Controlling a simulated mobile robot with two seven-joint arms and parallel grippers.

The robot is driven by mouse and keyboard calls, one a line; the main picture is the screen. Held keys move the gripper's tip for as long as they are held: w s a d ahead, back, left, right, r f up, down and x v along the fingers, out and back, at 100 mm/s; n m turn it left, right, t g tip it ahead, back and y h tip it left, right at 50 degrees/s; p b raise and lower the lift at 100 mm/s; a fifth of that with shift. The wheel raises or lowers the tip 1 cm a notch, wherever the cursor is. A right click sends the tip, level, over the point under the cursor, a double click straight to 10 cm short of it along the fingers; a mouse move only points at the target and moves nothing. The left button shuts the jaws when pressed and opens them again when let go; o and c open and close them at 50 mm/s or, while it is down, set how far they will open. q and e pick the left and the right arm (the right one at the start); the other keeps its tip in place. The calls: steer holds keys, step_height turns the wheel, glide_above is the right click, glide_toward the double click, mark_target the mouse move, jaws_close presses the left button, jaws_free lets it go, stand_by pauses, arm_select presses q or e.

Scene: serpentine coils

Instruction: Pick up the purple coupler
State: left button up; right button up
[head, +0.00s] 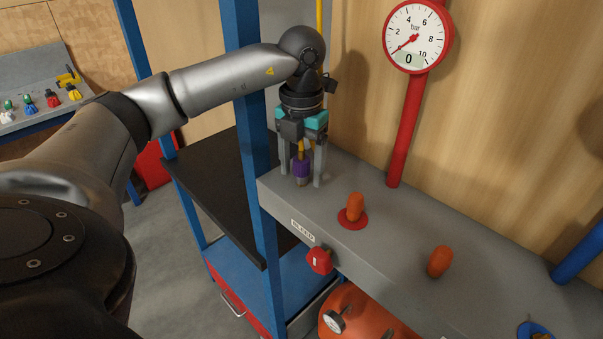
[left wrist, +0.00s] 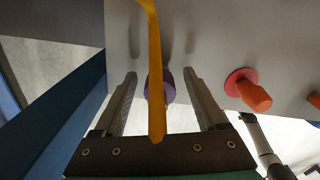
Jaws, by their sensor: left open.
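The purple coupler (head: 301,165) stands upright on the left end of the grey bench top, on the end of a yellow hose. In the left wrist view the purple coupler (left wrist: 168,86) is partly hidden behind the yellow hose (left wrist: 155,70). My left gripper (head: 302,178) points down over it from above, with one finger on each side. The fingers are open, and in the left wrist view (left wrist: 160,80) gaps show between each finger and the coupler. My right gripper is in neither view.
An orange plug on a red ring (head: 353,210) and another orange plug (head: 440,261) stand to the right on the bench. A blue post (head: 252,110) rises close to the left of my gripper. A red pipe with a gauge (head: 415,38) stands behind.

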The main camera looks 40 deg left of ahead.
arm_select(q)
jaws_close()
stand_by(0.6)
